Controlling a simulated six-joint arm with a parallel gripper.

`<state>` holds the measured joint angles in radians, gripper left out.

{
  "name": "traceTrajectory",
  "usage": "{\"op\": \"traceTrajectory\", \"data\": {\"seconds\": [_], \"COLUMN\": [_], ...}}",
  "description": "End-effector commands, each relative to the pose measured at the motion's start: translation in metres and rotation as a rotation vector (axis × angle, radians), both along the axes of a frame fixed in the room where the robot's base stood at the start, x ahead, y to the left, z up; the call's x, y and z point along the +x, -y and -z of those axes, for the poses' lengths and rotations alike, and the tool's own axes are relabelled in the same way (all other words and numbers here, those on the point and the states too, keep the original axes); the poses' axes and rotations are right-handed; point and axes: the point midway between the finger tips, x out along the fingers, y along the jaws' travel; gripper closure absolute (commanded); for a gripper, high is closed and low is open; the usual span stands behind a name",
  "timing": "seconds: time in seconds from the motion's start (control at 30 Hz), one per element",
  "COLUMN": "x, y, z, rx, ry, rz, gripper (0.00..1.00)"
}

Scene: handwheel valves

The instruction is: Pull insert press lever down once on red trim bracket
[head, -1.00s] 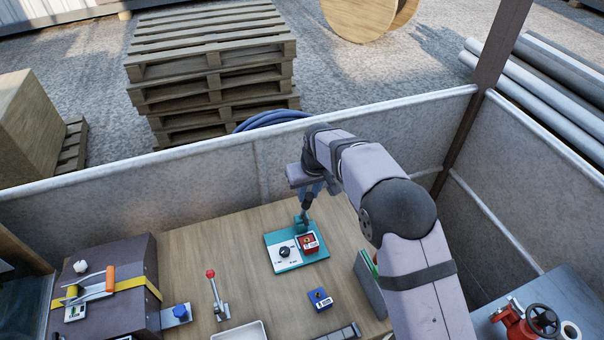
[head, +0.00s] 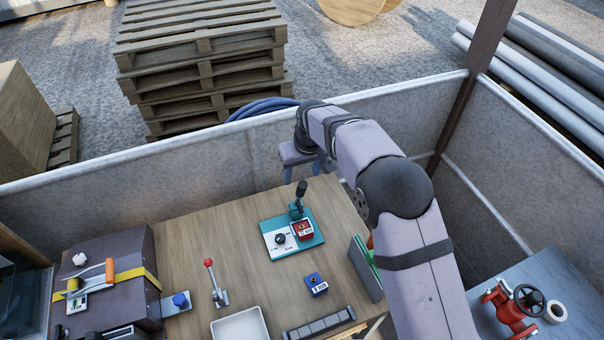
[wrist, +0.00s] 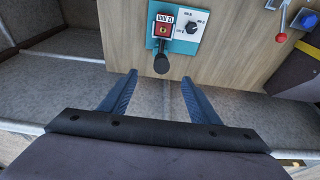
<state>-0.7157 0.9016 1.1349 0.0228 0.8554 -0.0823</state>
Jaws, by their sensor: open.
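The insert press has a teal base (head: 312,245) with a white dial plate (head: 274,241) and black knob. The red trim bracket (head: 303,230), a small red block with a white label, sits on the base. The press lever (head: 300,195) rises behind the bracket and ends in a black grip. In the wrist view, the grip (wrist: 161,63) lies just ahead of my fingertips and between their lines. My gripper (wrist: 159,76) is open and empty. In the head view, my gripper (head: 303,174) is near the top of the lever, partly hidden by my arm.
A blue block (head: 316,285) sits in front of the press. A red-knobbed lever (head: 213,280) stands left of it, beside a white tray (head: 240,329). A green-and-grey upright panel (head: 366,265) stands to the right. A grey wall (head: 215,165) runs behind the bench.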

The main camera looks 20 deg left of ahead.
Motion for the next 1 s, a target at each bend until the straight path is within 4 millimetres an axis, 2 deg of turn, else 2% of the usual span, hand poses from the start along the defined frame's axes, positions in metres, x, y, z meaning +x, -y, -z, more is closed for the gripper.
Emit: {"op": "traceTrajectory", "data": {"seconds": [0.1,0.33,0.8,1.0], "x": [0.000,0.000,0.000,-0.002], "y": [0.000,0.000,0.000,0.003], "z": [-0.014,-0.029,-0.034,-0.049], "rx": [0.001,0.001,0.001,0.004], "ry": [0.001,0.001,0.001,0.004], "rz": [0.000,0.000,0.000,0.000], "gripper": [0.44,0.44,0.44,0.44]}}
